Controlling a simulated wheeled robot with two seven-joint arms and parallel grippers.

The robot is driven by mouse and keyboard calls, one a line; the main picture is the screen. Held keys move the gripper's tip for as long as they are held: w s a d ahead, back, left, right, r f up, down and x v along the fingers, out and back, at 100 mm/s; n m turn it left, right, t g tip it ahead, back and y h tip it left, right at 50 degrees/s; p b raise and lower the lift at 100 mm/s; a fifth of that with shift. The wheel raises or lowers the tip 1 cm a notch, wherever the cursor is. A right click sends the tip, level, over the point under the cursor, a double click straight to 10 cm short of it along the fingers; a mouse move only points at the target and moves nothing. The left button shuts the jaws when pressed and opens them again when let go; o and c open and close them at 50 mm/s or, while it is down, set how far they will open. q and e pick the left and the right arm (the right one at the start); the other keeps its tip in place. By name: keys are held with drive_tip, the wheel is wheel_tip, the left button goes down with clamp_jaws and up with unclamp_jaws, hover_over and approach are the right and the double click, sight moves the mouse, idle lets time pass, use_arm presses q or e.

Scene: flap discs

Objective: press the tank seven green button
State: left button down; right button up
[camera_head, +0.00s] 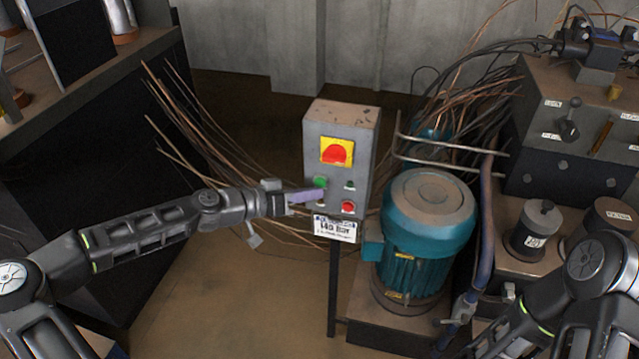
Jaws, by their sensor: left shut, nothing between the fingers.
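A grey control box (338,160) stands on a thin dark post in the middle of the view. It carries a yellow plate with a large red switch (337,152), a green button (320,183) at left, a small dark green one (350,185) at right and a red button (348,207) below. A white label (335,228) hangs under it; I cannot read a tank number. My left gripper (318,195) is shut and empty. Its purple fingers lie just below the green button in the picture; I cannot tell whether they touch the box. My right gripper is out of view.
A teal motor (430,225) stands right of the box. A grey machine (570,130) with levers and cables is at the far right. Dry stalks or wires (200,125) spread behind my left arm. A dark cabinet (100,140) stands at left. The floor in front is clear.

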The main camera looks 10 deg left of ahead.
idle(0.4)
use_arm(q)
drive_tip(key=shift+w+b, duration=0.3)
drive_tip(key=shift+w, duration=0.15)
drive_tip(key=shift+w+b, duration=0.35)
drive_tip(key=shift+w, duration=0.1)
idle(0.6)
drive_tip(key=shift+s, duration=0.9)
drive_tip(key=s, duration=0.5)
drive_tip(key=shift+a+p, duration=0.15)
drive_tip(key=shift+p, duration=0.15)
idle(0.8)
